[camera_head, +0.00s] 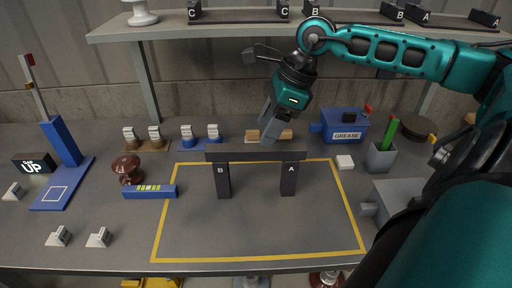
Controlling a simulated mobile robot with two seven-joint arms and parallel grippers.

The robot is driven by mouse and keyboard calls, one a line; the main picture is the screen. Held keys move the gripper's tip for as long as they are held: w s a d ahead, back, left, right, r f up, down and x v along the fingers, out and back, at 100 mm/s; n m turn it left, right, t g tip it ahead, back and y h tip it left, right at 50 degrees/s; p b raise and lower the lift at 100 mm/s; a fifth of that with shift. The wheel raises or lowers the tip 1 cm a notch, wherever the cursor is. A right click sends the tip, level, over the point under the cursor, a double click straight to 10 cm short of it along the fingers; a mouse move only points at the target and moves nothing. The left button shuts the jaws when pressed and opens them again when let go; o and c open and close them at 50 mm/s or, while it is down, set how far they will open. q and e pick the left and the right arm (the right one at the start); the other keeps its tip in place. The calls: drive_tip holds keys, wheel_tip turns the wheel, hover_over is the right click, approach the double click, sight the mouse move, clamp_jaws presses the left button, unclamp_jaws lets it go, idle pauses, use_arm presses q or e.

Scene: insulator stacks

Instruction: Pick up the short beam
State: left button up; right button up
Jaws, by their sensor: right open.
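A dark grey beam (240,155) lies level across two dark posts, one lettered B (222,181) and one lettered A (289,178), within the yellow outline on the bench. I take it for the short beam. A light wooden block (284,134) shows behind the beam, partly hidden by the fingers. My left gripper is not in view.
A shelf (165,27) with lettered racks runs above the back. A blue GREASE box (345,126) and a grey holder with a green item (380,158) stand right. A brown insulator (128,171) and a blue level (149,192) lie left. The front of the outlined area is clear.

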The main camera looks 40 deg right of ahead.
sight(256, 147)
drive_tip(key=shift+w+a+f, duration=0.15)
drive_tip(key=shift+a+f, duration=0.1)
drive_tip(key=shift+f, duration=0.3)
drive_tip(key=shift+p+x, duration=0.4)
drive_tip(key=shift+x, duration=1.55)
clamp_jaws()
